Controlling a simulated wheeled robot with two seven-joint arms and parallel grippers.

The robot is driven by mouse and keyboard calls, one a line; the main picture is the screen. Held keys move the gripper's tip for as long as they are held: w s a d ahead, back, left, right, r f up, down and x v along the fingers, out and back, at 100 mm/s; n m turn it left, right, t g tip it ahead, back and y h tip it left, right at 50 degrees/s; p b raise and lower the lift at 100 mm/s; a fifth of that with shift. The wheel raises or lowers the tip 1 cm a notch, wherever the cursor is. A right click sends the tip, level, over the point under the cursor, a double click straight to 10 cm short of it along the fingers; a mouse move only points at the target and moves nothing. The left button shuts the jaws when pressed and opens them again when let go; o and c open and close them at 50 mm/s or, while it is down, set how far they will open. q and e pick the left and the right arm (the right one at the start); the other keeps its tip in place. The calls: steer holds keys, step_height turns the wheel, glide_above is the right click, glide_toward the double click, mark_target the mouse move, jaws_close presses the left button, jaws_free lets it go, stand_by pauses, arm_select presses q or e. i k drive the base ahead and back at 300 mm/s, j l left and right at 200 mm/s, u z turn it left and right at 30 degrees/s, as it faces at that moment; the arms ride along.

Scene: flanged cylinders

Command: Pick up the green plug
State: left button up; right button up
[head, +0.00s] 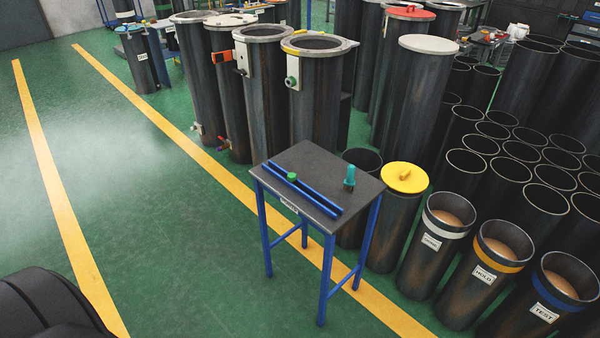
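A small bright green piece (292,177), which looks like the green plug, sits at the blue rails on the small table (310,160). A taller teal fitting (349,178) with a darker base stands upright on the right part of the same tabletop. Neither of my grippers is in view.
Two blue rails (314,200) lie along the table's front left edge, above a label. A yellow-lidded cylinder (404,180) and three banded, labelled cylinders stand to the right. Tall flanged cylinders (265,95) stand behind. The green floor (150,190) to the left is clear.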

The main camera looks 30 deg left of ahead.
mark_target(291, 178)
steer(key=k+j+z, duration=0.15)
steer(key=j, duration=0.25)
steer(key=j+z, duration=0.2)
steer(key=j, duration=0.2)
steer(key=k+j+z, duration=0.15)
steer(key=j, duration=0.2)
